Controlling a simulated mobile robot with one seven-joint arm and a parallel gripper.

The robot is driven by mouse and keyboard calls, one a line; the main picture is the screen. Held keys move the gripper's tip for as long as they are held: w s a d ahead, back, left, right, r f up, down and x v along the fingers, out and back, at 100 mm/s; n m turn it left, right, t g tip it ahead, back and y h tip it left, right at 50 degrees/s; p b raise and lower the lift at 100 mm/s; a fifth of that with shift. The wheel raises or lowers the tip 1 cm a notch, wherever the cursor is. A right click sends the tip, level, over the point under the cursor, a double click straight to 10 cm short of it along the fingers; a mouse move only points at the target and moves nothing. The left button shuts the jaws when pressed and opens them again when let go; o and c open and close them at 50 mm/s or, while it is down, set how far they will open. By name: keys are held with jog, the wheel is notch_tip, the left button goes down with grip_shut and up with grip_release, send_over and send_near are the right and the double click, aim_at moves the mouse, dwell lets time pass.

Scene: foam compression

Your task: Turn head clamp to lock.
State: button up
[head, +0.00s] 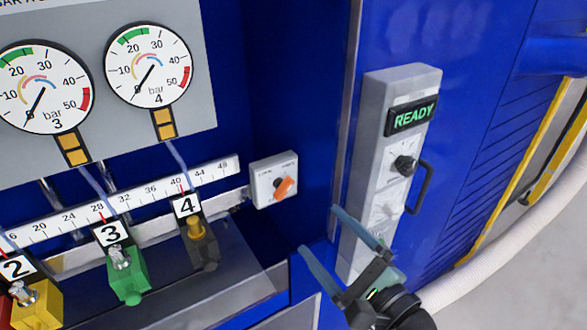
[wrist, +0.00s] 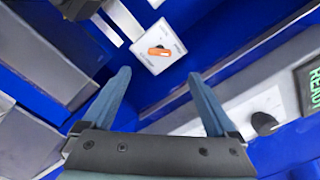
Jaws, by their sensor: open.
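The head clamp is a small light-grey box (head: 274,180) with an orange knob (head: 284,187), mounted at the right end of the numbered rail. In the wrist view the orange knob (wrist: 158,51) shows on its pale plate (wrist: 162,40), ahead of and between my fingers. The lettering on the plate is too small to read surely. My gripper (head: 321,238) is open and empty, to the right of and below the knob and apart from it. In the wrist view my gripper (wrist: 164,92) shows both blue-grey fingers spread wide.
A grey control box (head: 388,170) with a green READY display (head: 412,116) and a black knob (head: 404,166) stands right of the clamp, close behind my gripper. Coloured numbered blocks, including green block 3 (head: 126,278), sit below the scale rail (head: 130,208). Two gauges (head: 148,66) hang upper left.

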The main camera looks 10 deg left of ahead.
aim_at(285, 191)
jog(key=p+x, duration=0.2)
jog(key=x, duration=1)
jog(key=shift+w+a, duration=0.25)
jog(key=shift+a, duration=0.05)
jog(key=shift+f, duration=0.1)
jog(key=c, duration=1.4)
